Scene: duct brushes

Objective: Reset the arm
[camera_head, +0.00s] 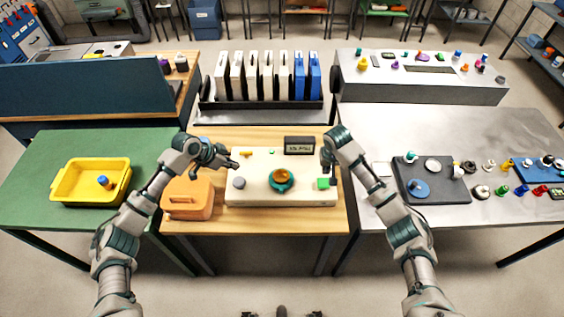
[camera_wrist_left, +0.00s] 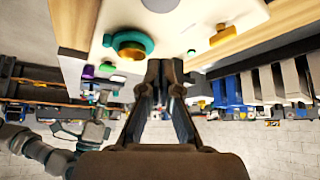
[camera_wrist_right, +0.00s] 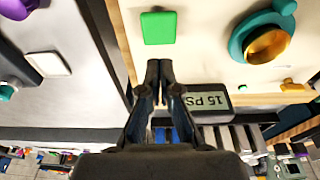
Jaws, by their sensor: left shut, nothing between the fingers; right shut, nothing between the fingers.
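My left gripper (camera_head: 232,165) is at the left end of the cream panel (camera_head: 257,194) on the wooden table, shut and empty. In the left wrist view its fingertips (camera_wrist_left: 160,65) meet, close to a teal ring with an orange centre (camera_wrist_left: 130,46).
A small display (camera_head: 299,145) stands behind the panel. An orange case (camera_head: 188,196) sits to its left. A yellow tray (camera_head: 66,193) is on the green table at left. A dark board (camera_head: 425,195) with several small parts lies at right. A rack of upright panels (camera_head: 262,105) stands behind.

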